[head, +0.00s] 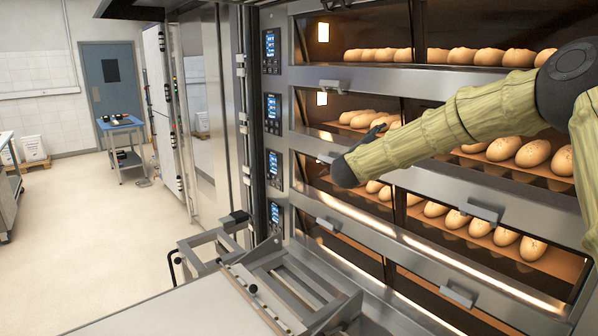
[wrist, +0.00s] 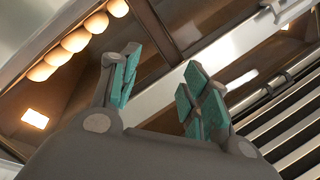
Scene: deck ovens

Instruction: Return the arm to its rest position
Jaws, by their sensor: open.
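My arm, in a yellow-green sleeve, reaches from the right across the front of the deck oven (head: 420,185) in the head view. My gripper is at its far end, mostly hidden behind the arm there, with only a dark finger part showing. In the wrist view my gripper (wrist: 155,100) has its two teal-padded fingers spread apart with nothing between them. The oven's decks with loaves and a metal handle bar lie beyond the fingers. How far the fingers are from the oven front is hard to tell.
Oven handles (head: 333,85) stick out from the deck fronts. A metal loader frame (head: 290,280) stands low in front of the oven. Loaves (head: 505,147) lie on the decks. Open floor (head: 90,235) lies to the left, with a blue-topped cart (head: 120,124) farther back.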

